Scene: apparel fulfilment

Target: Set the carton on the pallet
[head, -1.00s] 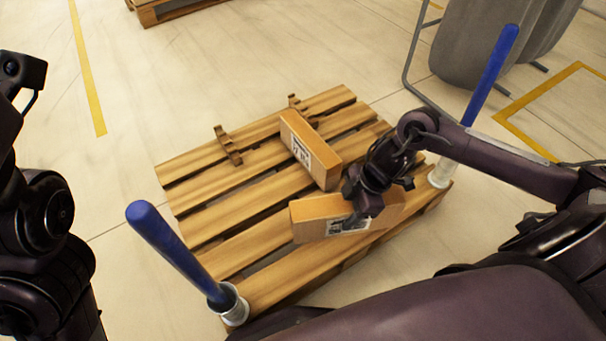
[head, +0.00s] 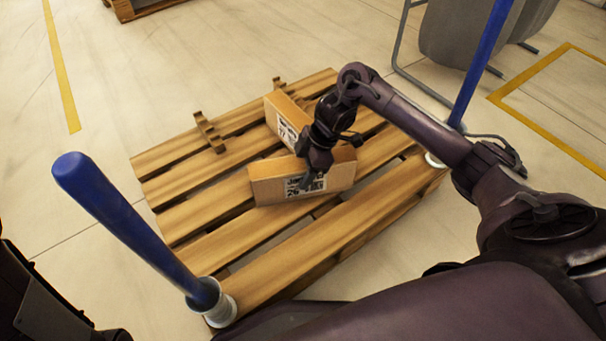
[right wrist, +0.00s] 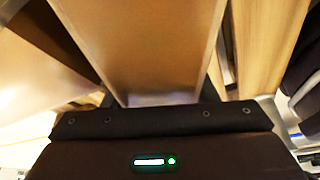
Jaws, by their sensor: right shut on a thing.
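My right gripper (head: 312,180) is shut on a brown carton (head: 268,190) with a white printed label on its near side. The carton is over the middle of the wooden pallet (head: 205,213), in front of a second carton (head: 280,112); whether it touches the slats is unclear. The second carton is partly hidden behind my right gripper. In the right wrist view the held carton (right wrist: 150,45) fills the upper middle, and the fingertips are hidden. My left gripper is outside the view; only dark arm parts show at the lower left.
A blue-handled post (head: 130,230) stands at the pallet's near left corner and another (head: 483,65) at the right. Small wooden brackets (head: 208,132) sit on the far slats. Grey bins (head: 465,35) stand at the back right. The pallet's left and front slats are clear.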

